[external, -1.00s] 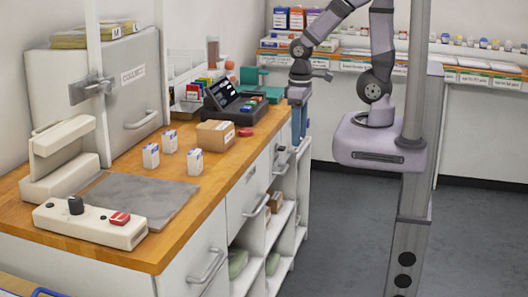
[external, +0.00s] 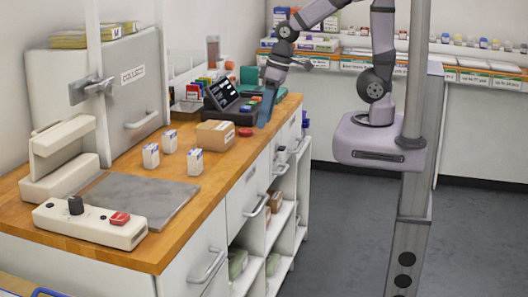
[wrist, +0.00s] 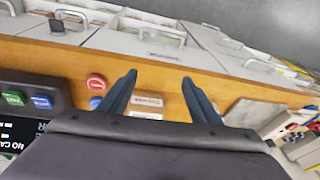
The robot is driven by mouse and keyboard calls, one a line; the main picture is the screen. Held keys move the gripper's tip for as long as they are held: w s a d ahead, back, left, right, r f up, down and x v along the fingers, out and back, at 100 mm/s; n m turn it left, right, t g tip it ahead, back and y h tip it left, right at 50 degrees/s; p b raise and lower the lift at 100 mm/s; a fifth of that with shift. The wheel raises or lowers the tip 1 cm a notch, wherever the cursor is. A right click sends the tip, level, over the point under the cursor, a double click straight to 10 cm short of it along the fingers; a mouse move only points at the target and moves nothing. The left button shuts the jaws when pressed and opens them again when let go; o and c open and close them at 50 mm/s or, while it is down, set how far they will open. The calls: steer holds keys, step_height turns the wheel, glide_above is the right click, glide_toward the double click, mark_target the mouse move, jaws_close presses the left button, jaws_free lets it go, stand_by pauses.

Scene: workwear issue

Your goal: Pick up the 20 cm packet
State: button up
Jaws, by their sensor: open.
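Three small white packets with blue marks stand upright on the wooden counter in the external view: a left one (external: 151,156), a back one (external: 170,141) and a front one (external: 195,161). Their print is too small to read, so I cannot tell which is the 20 cm packet. My gripper (external: 266,112) is over the counter's right edge, beyond the packets and apart from them. In the wrist view its two fingers (wrist: 160,77) are spread with nothing between them. The packets cannot be made out in the wrist view.
A cardboard box (external: 215,134) and a red button (external: 246,132) lie between my gripper and the packets. A dark console (external: 229,100) stands behind. A grey mat (external: 150,200) and a cream device (external: 90,222) are in front. Drawer handles (external: 257,206) stick out along the counter's front.

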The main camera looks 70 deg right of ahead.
mark_target(155, 150)
steer(key=w+a+t+p, duration=0.2)
steer(key=w+a+t, duration=0.9)
steer(key=w+a, duration=1.05)
steer(key=shift+m+h, duration=0.3)
steer(key=shift+h, duration=0.3)
steer(key=f, duration=0.3)
steer(key=d+f, duration=0.1)
steer(key=shift+w+d+f, duration=0.1)
steer(key=shift+w+f, duration=0.15)
steer(key=shift+f, duration=0.1)
steer(key=shift+x, duration=1.1)
steer(key=shift+w, duration=0.1)
steer(key=shift+p+x, duration=1.4)
steer(key=shift+x, duration=1.1)
steer(key=shift+d, duration=0.15)
steer(key=c, duration=1.1)
